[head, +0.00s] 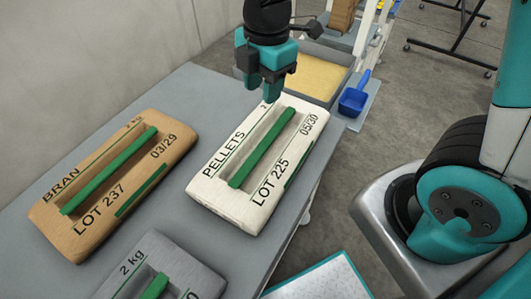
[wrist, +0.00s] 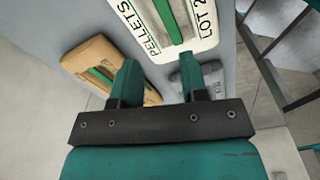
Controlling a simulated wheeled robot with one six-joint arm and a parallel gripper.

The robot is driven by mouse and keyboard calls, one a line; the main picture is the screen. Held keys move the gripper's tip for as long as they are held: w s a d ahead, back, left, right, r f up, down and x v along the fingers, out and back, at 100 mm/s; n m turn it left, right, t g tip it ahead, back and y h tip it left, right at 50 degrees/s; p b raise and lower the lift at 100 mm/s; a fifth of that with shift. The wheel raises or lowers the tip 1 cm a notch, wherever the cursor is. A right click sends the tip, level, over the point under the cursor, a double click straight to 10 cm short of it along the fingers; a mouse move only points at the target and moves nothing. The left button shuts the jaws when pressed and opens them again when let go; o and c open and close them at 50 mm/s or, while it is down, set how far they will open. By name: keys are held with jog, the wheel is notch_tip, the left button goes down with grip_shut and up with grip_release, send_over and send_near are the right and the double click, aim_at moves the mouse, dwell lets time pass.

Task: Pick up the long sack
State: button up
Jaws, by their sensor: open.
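Three sacks lie on the grey table. The brown BRAN sack (head: 95,205) is at the left and also shows in the wrist view (wrist: 86,54). The white PELLETS sack (head: 235,200) is to its right; it is cut off at the top of the wrist view (wrist: 205,30). The grey 2 kg sack (head: 122,268) is cut off at the bottom edge and partly hidden by a finger in the wrist view (wrist: 212,76). Each has a green handle strip. I cannot tell for sure which is the long one. My gripper (head: 263,95) is open and empty above the white sack's far end.
The grey table (head: 190,100) has bare room behind the brown sack. A yellow-filled tray (head: 310,78) and a blue scoop (head: 354,94) stand beyond the white sack. A wall (head: 90,60) runs along the left. A white and teal panel (head: 320,280) is at the lower right.

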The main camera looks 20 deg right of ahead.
notch_tip(320, 180, down, 3)
jog(key=w+n, duration=0.2)
jog(key=n, duration=0.1)
jog(key=b, duration=0.1)
send_over(265, 141)
jog(key=shift+h, duration=0.4)
jog(key=f, duration=1.1)
jog(key=shift+s+a+f, duration=0.15)
jog(key=shift+a+f, duration=0.05)
jog(key=shift+a, duration=0.05)
jog(key=shift+d+f, duration=0.15)
jog(key=shift+f, duration=1.35)
jog(key=shift+d+f, duration=0.1)
jog(key=shift+f, duration=1.35)
grip_shut()
jog(key=shift+r, duration=0.15)
